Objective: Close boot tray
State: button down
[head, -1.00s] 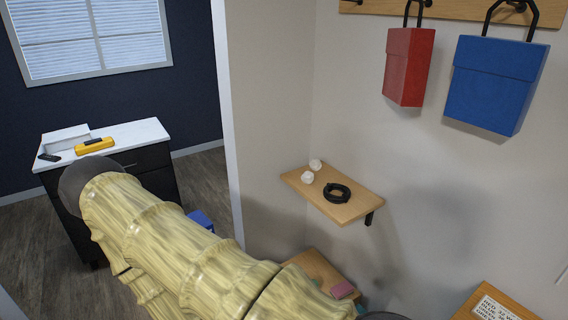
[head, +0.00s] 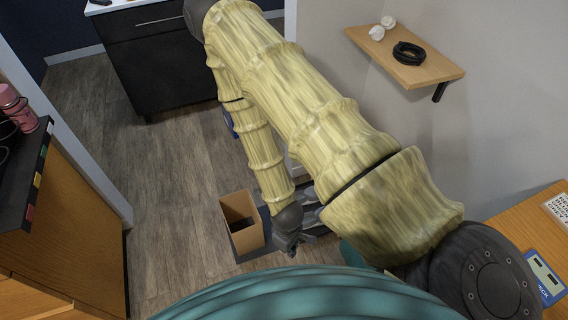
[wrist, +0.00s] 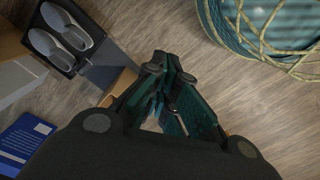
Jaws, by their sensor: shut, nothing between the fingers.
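In the wrist view, a dark tray (wrist: 49,59) holding a pair of grey shoes (wrist: 62,40) is at the upper left. A flat grey panel (wrist: 113,68) lies beside it, and I cannot tell whether the two are joined. My gripper (wrist: 167,65) is shut and empty, apart from the tray and to its right in the picture. The tray with shoes cannot be made out clearly there.
A wooden cabinet (head: 62,235) is at left, a dark cabinet (head: 160,60) behind, a wall shelf (head: 432,70) at right. Bare floor (head: 170,180) lies left of the box.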

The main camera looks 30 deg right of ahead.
jog(key=w+d+f+n+h+b, duration=0.1)
jog(key=w+d+f+n+b, duration=0.3)
jog(key=w+f+b, duration=0.7)
jog(key=w+d+f+n+h+b, duration=0.2)
jog(key=w+d+f+n+b, duration=0.4)
jog(key=b, duration=0.9)
jog(key=w+d+f+n+h+b, duration=0.1)
jog(key=w+d+f+n+b, duration=0.15)
jog(key=w+f+b, duration=1)
jog(key=shift+m+g, duration=0.3)
jog(key=shift+m, duration=0.05)
jog(key=s+d+f+b, duration=0.1)
jog(key=f+b, duration=0.1)
jog(key=s+d+f+b, duration=0.1)
jog(key=f+b, duration=0.1)
jog(key=f, duration=0.1)
jog(key=s+d+f+b, duration=0.1)
jog(key=f+b, duration=0.1)
jog(key=shift+d+f+b, duration=0.2)
jog(key=shift+d+b, duration=0.15)
